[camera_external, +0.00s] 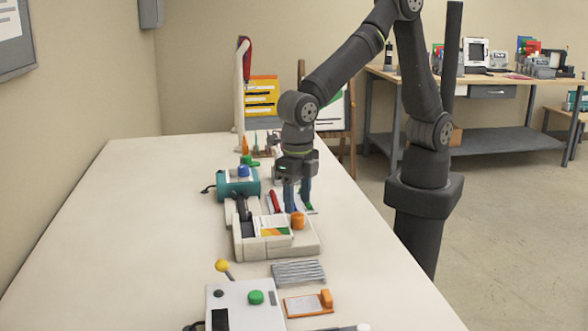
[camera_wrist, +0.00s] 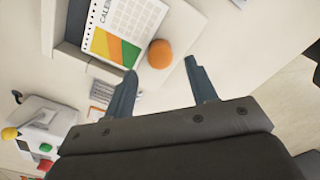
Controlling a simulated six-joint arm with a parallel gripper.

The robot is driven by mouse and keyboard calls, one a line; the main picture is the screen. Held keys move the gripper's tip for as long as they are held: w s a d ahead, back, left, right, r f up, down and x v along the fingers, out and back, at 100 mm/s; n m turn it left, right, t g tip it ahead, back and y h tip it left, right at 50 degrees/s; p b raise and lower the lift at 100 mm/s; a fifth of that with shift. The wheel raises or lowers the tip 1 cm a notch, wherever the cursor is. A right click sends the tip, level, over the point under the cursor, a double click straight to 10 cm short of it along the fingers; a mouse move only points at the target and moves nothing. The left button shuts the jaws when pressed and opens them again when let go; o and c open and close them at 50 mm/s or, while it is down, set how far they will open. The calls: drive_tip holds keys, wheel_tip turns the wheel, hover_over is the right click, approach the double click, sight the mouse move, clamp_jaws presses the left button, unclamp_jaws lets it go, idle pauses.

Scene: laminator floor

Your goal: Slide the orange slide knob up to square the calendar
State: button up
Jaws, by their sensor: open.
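The orange slide knob (camera_external: 298,221) stands on the right side of a cream machine (camera_external: 305,244); in the wrist view the knob (camera_wrist: 160,54) is a round orange shape just beyond my fingertips. The calendar (camera_external: 271,225), a white sheet with coloured stripes, lies on the machine beside the knob; it also shows in the wrist view (camera_wrist: 125,25), slightly tilted. My gripper (camera_external: 297,209) points down just behind the knob in the external view. Its fingers are apart with nothing between them; in the wrist view my gripper (camera_wrist: 168,80) shows the knob ahead, nearer the left finger.
A teal device with a blue knob (camera_external: 238,180) and a red-handled tool (camera_external: 274,202) sit close to my gripper. In front are a grey ribbed tray (camera_external: 298,272), an orange-framed board (camera_external: 307,304) and a control box (camera_external: 244,308) with a yellow-tipped lever. The table's left side is clear.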

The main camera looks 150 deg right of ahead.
sight(297, 213)
drive_tip(key=shift+f, duration=2)
